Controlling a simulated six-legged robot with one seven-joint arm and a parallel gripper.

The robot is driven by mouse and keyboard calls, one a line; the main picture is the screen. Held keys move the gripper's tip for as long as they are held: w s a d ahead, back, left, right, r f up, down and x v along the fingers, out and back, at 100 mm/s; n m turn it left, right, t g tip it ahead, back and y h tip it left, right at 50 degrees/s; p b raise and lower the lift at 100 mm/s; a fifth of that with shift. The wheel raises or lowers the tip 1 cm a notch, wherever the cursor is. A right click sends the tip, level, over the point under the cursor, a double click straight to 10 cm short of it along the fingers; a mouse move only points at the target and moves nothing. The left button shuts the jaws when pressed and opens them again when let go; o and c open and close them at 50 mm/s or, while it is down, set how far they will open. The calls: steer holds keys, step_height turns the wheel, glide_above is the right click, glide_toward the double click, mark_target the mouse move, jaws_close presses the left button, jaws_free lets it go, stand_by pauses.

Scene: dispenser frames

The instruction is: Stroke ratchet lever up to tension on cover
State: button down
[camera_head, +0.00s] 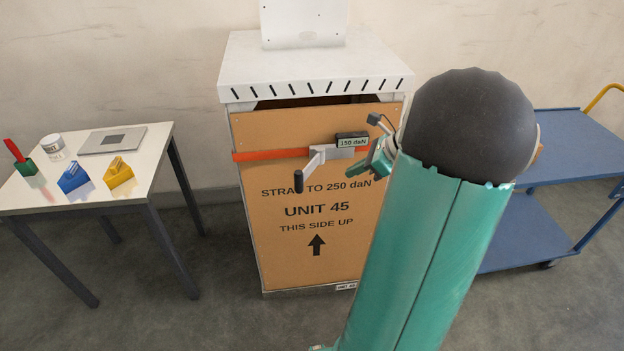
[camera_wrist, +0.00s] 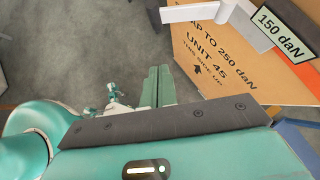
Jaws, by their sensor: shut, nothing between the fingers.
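The brown cover (camera_head: 290,262) on the cabinet front reads "STRAP TO 250 daN" and "UNIT 45". An orange strap (camera_head: 258,155) crosses it. The ratchet (camera_head: 341,152) sits on the strap, with a display (camera_head: 352,142) reading 150 daN. The ratchet lever (camera_head: 310,163) reaches left and down to a black handle (camera_head: 299,182). My gripper (camera_head: 372,172) is just right of the ratchet, partly hidden by my arm. In the wrist view its green fingers (camera_wrist: 157,88) are together and empty. The display (camera_wrist: 280,26) and part of the pale ratchet (camera_wrist: 192,12) show there, apart from the fingers.
A blue trolley (camera_head: 570,150) stands at right. The cabinet top (camera_head: 315,66) is white. The floor between table and cabinet is clear.

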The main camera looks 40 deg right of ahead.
mark_target(308, 171)
steer(key=shift+f, duration=0.1)
steer(key=w+a+r+x, duration=0.1)
steer(key=r+x, duration=0.1)
steer(key=x, duration=1)
steer(key=shift+w+f, duration=0.2)
steer(key=shift+w, duration=0.4)
steer(key=shift+w+a, duration=0.1)
steer(key=shift+a, duration=0.05)
